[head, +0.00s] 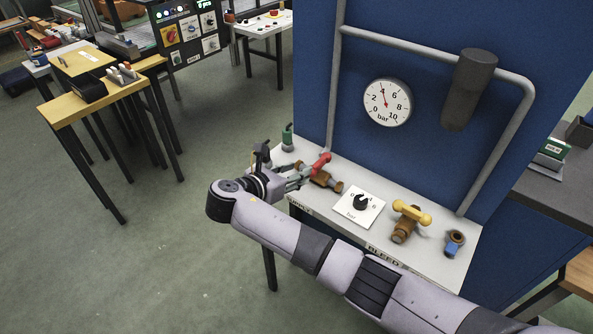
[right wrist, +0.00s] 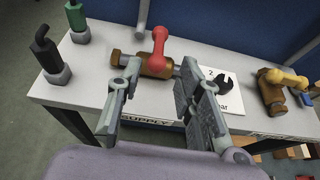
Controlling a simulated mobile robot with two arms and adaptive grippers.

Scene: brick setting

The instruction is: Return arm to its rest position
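My right arm reaches in from the lower right in the head view. Its gripper (head: 304,174) is beside the supply valve (head: 324,180), a brass body with a red handle (head: 321,163). In the right wrist view the two fingers of the gripper (right wrist: 158,82) stand wide apart with nothing between them. The supply valve (right wrist: 156,66) and its upright red handle (right wrist: 159,44) lie just beyond the fingertips. My left gripper is not in view.
The white bench (head: 328,213) also carries a black knob (head: 360,202), a yellow-handled bleed valve (head: 406,222) and a blue-ended fitting (head: 454,243). A gauge (head: 387,102) hangs on the blue panel (head: 430,130) behind. Open floor (head: 130,265) lies left of the bench.

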